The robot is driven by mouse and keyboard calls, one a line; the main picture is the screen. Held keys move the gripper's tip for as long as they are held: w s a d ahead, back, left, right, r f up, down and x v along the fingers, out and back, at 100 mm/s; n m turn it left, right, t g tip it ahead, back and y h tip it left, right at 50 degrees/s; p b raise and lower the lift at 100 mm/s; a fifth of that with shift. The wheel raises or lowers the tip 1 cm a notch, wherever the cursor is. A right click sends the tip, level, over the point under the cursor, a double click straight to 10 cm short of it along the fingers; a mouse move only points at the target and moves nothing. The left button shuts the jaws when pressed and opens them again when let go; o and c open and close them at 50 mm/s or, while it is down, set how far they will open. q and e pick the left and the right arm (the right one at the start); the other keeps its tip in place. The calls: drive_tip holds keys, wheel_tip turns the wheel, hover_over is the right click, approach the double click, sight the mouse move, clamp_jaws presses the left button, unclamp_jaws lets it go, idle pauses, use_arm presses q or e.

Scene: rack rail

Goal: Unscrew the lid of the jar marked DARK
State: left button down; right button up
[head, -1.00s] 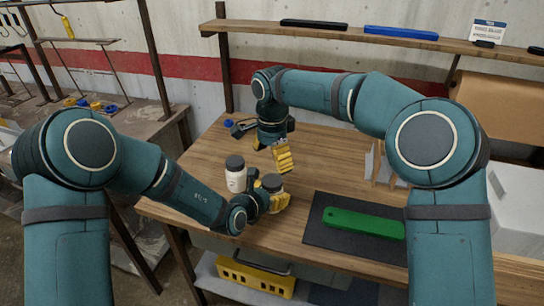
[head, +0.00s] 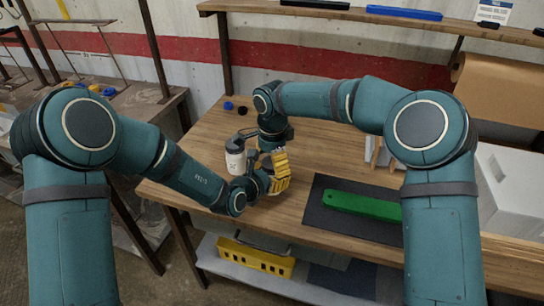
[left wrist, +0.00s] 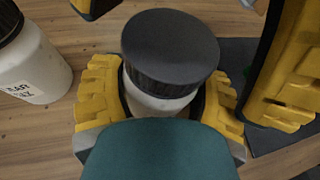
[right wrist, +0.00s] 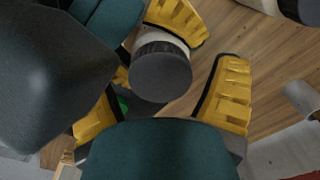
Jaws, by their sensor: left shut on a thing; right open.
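My left gripper (left wrist: 160,105) is shut on a white jar (left wrist: 150,103) with a dark ribbed lid (left wrist: 170,48). The jar stands upright, its label hidden, so I cannot read its marking. In the right wrist view the lid (right wrist: 160,76) shows between and just beyond those fingers. In the head view this jar is mostly hidden behind the grippers. A second white jar (head: 235,160) with a black lid stands to the left, its label only partly legible.
A green bar (head: 362,205) lies on a dark mat (head: 318,213) at the right. Small blue (head: 228,105) and black (head: 242,110) pieces lie at the back of the wooden table. A yellow crate (head: 256,258) is on the shelf below. The back middle of the table is clear.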

drive_tip(key=c, duration=1.3)
drive_tip(key=n, duration=0.6)
drive_tip(key=shift+r, duration=0.1)
drive_tip(key=n, duration=0.3)
drive_tip(key=shift+n, duration=0.4)
drive_tip(key=n, duration=0.3)
drive_tip(key=shift+n, duration=0.4)
drive_tip(key=o, duration=1.3)
drive_tip(key=shift+c, duration=0.2)
drive_tip(key=shift+r, duration=0.1)
